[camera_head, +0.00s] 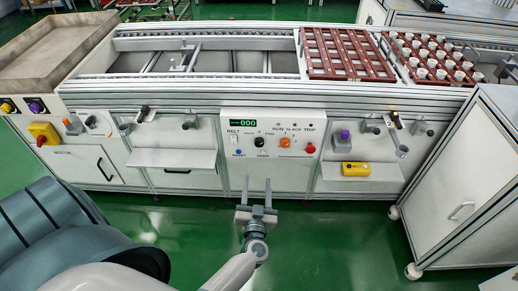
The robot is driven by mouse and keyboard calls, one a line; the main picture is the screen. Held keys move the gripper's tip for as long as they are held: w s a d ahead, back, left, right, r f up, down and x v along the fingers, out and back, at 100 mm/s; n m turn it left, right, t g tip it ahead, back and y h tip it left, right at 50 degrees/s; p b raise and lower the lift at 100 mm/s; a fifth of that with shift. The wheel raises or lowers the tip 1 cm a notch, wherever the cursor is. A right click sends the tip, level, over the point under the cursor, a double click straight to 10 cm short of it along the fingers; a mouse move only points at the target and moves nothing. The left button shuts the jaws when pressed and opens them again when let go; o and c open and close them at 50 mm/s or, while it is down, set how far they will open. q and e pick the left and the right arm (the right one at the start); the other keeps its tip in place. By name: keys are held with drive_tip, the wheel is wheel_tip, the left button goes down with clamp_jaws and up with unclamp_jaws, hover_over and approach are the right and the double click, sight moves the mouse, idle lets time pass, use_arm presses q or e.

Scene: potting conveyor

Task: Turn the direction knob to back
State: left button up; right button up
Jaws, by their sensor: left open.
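The control panel (270,166) is a white box on the front of the conveyor, with a green display reading 000. A small black knob (260,143) sits near its middle, under tiny labels; one on its right seems to read FWD. This looks like the direction knob, but its pointer is too small to read. My left gripper (256,184) is open and empty. My right gripper is not in view.
Beside the knob are a white belt switch (234,140), a blue button (239,153), an orange knob (285,143) and a red button (310,149). Shelves (172,159) flank the panel; the right one holds a yellow box (356,169). A white cabinet (462,180) stands right. Green floor is clear before the panel.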

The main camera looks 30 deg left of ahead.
use_arm(q)
drive_tip(key=shift+w, duration=0.1)
drive_tip(key=b, duration=0.1)
approach(259, 145)
drive_tip(key=b+x, duration=0.1)
drive_tip(key=x, duration=0.6)
drive_tip(key=shift+w+a, duration=0.35)
drive_tip(key=shift+w, duration=0.25)
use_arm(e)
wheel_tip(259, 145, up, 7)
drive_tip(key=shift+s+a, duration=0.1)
use_arm(q)
drive_tip(key=c, duration=1)
